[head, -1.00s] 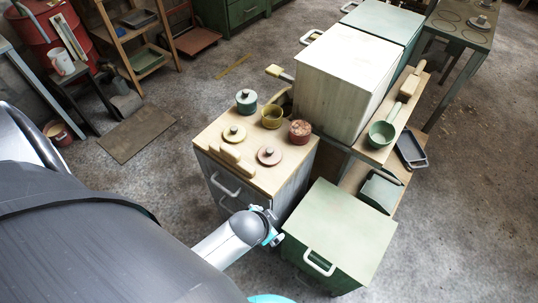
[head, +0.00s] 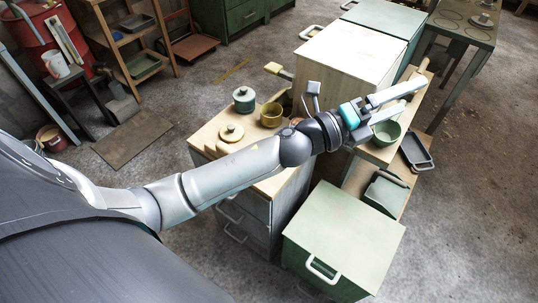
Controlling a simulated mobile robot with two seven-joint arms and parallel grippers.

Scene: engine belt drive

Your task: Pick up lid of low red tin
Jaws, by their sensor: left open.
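The low red tin (head: 295,121) stands on the wooden-topped cabinet (head: 206,134). Only a sliver of it shows behind my left arm. The flat pinkish-red lid with a knob, seen earlier on the cabinet top in front of the tin, is now hidden by my left arm. My left gripper (head: 416,92) is open and empty. It is raised to the right of the cabinet, over the area of the green bowl, with its fingers pointing right. My right gripper is not in view.
A yellow lid (head: 231,132), an open yellow tin (head: 271,115) and a green lidded tin (head: 244,100) are on the cabinet top. A tall pale box (head: 345,62) stands behind. A green bowl (head: 386,133) and a green cabinet (head: 345,235) are to the right.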

